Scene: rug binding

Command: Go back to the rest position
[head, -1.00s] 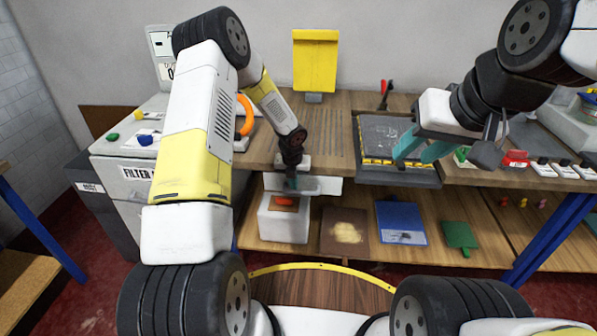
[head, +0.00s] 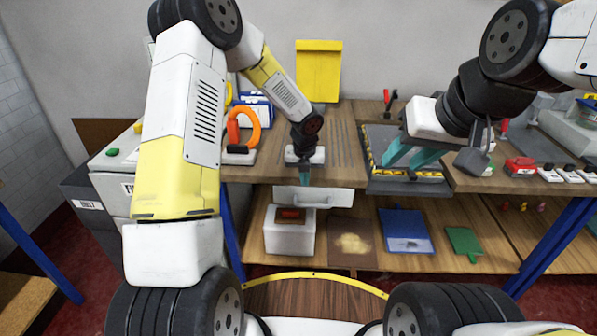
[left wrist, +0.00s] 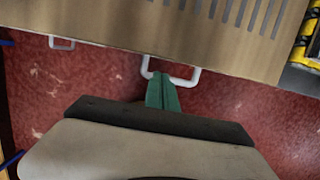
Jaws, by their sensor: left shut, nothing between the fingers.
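My left gripper (head: 304,180) is shut and empty, its teal fingers pointing down in front of the table's front edge, by a white drawer front (head: 335,197). In the left wrist view its closed green fingers (left wrist: 163,93) lie over a white loop handle (left wrist: 185,78); I cannot tell whether they touch it. My right gripper (head: 410,158) is over the dark tray with a yellow-black edge (head: 430,184). Its two teal fingers are apart, with nothing visible between them.
The wooden tabletop (head: 345,135) has a slotted area. An orange loop handle (head: 254,125) stands left of my left gripper, a yellow panel (head: 318,68) behind. A white box (head: 288,240) and a blue board (head: 405,232) are on the lower shelf. Red floor shows below.

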